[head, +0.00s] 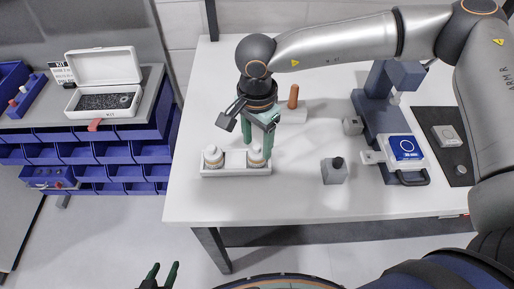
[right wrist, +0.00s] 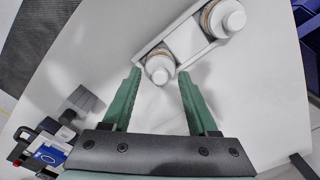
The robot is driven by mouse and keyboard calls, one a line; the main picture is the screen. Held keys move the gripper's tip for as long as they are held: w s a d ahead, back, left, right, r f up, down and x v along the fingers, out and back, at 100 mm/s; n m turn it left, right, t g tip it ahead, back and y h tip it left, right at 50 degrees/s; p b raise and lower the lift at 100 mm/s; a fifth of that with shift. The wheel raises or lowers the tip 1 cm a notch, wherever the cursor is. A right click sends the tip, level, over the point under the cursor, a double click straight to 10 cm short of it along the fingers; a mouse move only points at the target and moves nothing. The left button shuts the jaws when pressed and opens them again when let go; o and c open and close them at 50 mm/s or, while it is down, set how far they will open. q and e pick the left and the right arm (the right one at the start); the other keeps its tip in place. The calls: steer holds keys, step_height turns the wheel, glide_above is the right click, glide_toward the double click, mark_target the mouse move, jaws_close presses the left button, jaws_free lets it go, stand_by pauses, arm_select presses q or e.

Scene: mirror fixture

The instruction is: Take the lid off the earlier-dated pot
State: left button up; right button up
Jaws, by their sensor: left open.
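Two small white-lidded pots with brownish bands stand in a white tray (head: 236,171) near the table's left front. The left pot is (head: 213,158) in the head view and the right pot is (head: 255,158). No date is readable on either. My right gripper (head: 260,148) points down at the right pot, its green fingers open on either side of the lid. In the right wrist view that near pot (right wrist: 159,69) shows between the fingertips (right wrist: 160,74), with small gaps. The other pot (right wrist: 224,17) is farther off. My left gripper (head: 165,270) is open and empty, low in front of the table.
A grey block with a black knob (head: 334,171) stands right of the tray. A dark device with a blue-screened unit (head: 403,148) is farther right. An orange-handled item (head: 293,97) is behind. A side bench holds an open white box (head: 105,85) and blue bins.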

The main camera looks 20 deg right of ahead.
jaws_close()
steer(key=shift+r, duration=0.15)
stand_by(0.5)
